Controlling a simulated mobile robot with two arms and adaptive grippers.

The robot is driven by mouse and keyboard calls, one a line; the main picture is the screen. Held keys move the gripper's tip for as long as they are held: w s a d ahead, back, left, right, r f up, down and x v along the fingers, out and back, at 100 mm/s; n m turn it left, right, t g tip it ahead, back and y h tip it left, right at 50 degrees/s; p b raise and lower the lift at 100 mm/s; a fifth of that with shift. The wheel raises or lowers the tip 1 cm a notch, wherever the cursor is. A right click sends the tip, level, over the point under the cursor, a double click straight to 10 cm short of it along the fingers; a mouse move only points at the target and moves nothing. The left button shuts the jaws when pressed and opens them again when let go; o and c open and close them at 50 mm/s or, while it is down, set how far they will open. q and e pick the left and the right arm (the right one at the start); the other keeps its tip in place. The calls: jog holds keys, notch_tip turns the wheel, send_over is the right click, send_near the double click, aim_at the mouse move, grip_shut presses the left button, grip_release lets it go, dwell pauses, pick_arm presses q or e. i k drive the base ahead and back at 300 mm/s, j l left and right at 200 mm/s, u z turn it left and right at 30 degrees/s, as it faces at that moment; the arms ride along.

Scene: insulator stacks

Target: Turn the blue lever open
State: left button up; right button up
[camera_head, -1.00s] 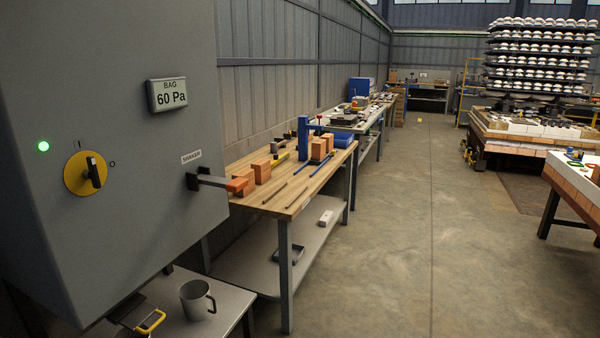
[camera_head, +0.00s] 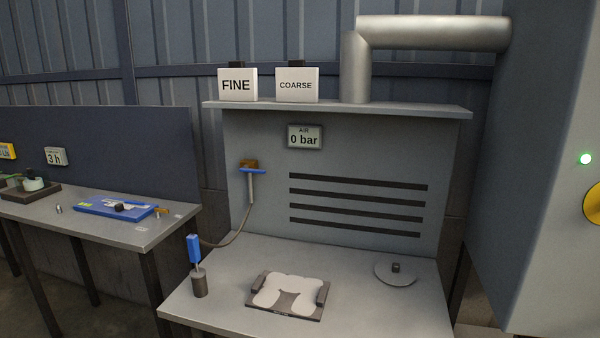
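A hose (camera_head: 238,232) runs from that pipe down to a blue-handled tool (camera_head: 194,250) standing in a dark cup (camera_head: 200,285). A gauge marked AIR (camera_head: 304,137) on the panel reads 0 bar. Neither of my grippers shows in the head view.
The grey bench (camera_head: 235,318) holds a dark fixture (camera_head: 308,311) with a pale piece and a round disc (camera_head: 396,274). FINE (camera_head: 237,85) and COARSE (camera_head: 296,86) boxes stand on the shelf. A grey cabinet (camera_head: 535,190) stands at right, another table (camera_head: 120,233) at left.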

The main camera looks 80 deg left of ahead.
aim_at(245, 168)
jog(key=u, duration=2.85)
